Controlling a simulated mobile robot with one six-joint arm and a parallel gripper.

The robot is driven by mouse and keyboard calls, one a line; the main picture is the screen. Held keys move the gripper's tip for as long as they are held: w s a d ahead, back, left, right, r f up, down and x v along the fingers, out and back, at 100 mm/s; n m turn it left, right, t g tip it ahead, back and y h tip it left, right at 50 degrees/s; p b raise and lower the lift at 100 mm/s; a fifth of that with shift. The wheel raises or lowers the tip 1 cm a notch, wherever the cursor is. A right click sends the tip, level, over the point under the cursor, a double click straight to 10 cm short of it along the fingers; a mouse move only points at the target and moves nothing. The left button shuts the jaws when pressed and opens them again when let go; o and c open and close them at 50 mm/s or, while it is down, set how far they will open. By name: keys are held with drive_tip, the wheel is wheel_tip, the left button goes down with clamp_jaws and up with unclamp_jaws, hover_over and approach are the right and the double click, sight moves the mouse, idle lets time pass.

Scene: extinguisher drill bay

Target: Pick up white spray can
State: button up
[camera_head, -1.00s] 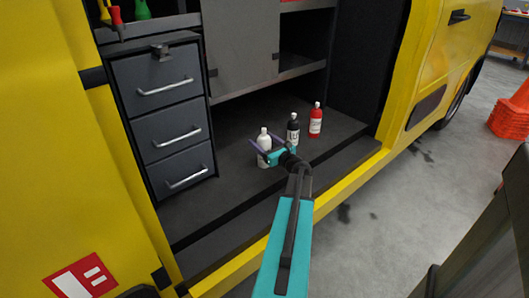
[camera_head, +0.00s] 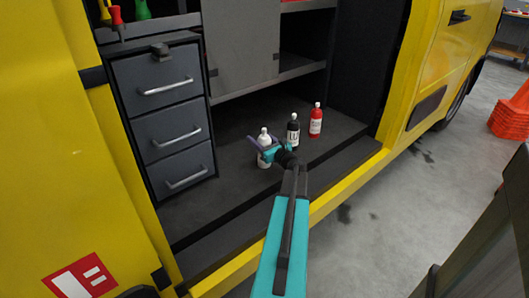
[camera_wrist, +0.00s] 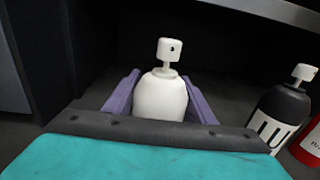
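The white spray can (camera_head: 264,141) stands upright on the dark floor of the van's side bay, left of two other bottles. My gripper (camera_head: 260,146) is at the can, with part of the can hidden behind it. In the wrist view the white can (camera_wrist: 161,95) stands between the two purple fingers of my gripper (camera_wrist: 160,97), one on each side. Narrow gaps seem to show near the fingertips; the lower part of the can is hidden by the gripper body, so contact there cannot be seen.
A black bottle with a white label (camera_head: 293,131) stands close on the right, and a red bottle (camera_head: 316,120) stands beyond it. A grey drawer unit (camera_head: 163,115) is on the left. A shelf edge (camera_head: 270,81) runs above behind the bottles. Bay floor in front is clear.

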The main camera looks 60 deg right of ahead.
drive_tip(key=c, duration=0.8)
drive_tip(key=shift+r, duration=0.1)
drive_tip(key=s+a+r, duration=0.1)
drive_tip(key=s, duration=0.4)
drive_tip(key=s+a+r+p, duration=0.1)
drive_tip(key=s+a+r, duration=0.1)
drive_tip(key=s, duration=0.3)
drive_tip(key=s+a+r, duration=0.1)
drive_tip(key=s, duration=0.4)
drive_tip(key=shift+s+a+r, duration=0.2)
drive_tip(key=shift+a+r, duration=0.1)
drive_tip(key=shift+r, duration=0.1)
